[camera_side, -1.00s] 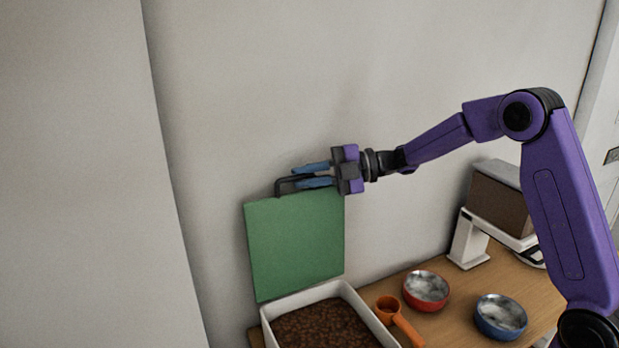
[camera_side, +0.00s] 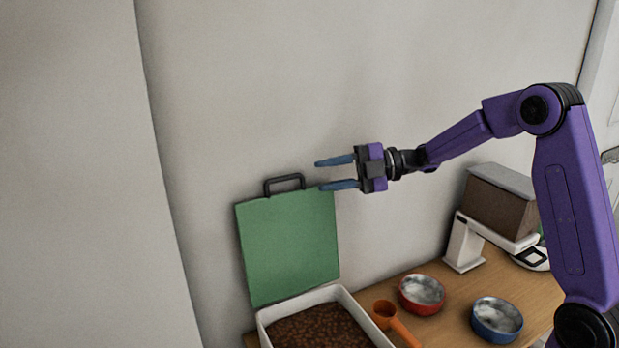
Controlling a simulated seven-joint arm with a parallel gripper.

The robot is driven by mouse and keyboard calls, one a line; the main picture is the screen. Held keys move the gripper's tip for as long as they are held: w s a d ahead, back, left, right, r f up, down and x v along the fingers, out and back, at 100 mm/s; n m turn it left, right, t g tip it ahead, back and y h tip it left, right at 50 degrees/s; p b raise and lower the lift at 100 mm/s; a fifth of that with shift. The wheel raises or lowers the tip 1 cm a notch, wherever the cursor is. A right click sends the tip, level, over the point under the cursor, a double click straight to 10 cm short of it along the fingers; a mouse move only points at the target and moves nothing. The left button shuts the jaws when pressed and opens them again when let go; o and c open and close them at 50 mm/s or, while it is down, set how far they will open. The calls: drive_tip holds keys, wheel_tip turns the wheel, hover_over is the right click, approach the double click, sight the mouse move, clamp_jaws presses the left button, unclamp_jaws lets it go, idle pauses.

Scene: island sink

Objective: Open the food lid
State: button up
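The green food lid (camera_side: 289,245) stands upright along the back edge of the white food container (camera_side: 350,306), near the wall. Its black handle (camera_side: 284,181) sticks up from its top edge. The container is open and brown food pellets (camera_side: 318,328) show inside it. My gripper (camera_side: 326,175) is open and empty. Its two blue fingers point left, to the right of the handle and apart from it, around the height of the lid's top right corner.
An orange scoop (camera_side: 396,322) lies just right of the container. A red bowl (camera_side: 422,293) and a blue bowl (camera_side: 497,319) stand on the wooden counter (camera_side: 455,297). A white stand with a brown box (camera_side: 500,205) is behind them. The wall (camera_side: 240,90) is close behind the lid.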

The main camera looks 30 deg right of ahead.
drive_tip(key=v, duration=1.1)
drive_tip(key=shift+s+d, duration=0.2)
drive_tip(key=shift+d, duration=0.15)
drive_tip(key=shift+r, duration=0.1)
drive_tip(key=s+a+f+n+g+h, duration=0.3)
drive_tip(key=s+a+f+n+g, duration=0.15)
drive_tip(key=s+n, duration=0.65)
drive_tip(key=s+a+f+n+g+h, duration=0.3)
drive_tip(key=s+n+g+h, duration=0.15)
drive_tip(key=s+n, duration=0.6)
drive_tip(key=s+d+f+n+t+h, duration=0.1)
drive_tip(key=s+n, duration=0.4)
drive_tip(key=n, duration=0.6)
drive_tip(key=s+d+f+n+t+h, duration=0.1)
drive_tip(key=s+d+n+h, duration=0.3)
drive_tip(key=n, duration=0.8)
drive_tip(key=s+d+f+n+t+h, duration=0.1)
drive_tip(key=s+d+n, duration=0.4)
drive_tip(key=n, duration=0.7)
wheel_tip(320, 180, down, 3)
drive_tip(key=shift+s+d+r+h, duration=0.2)
drive_tip(key=shift+s+d+h, duration=0.2)
drive_tip(key=shift+s+h, duration=0.25)
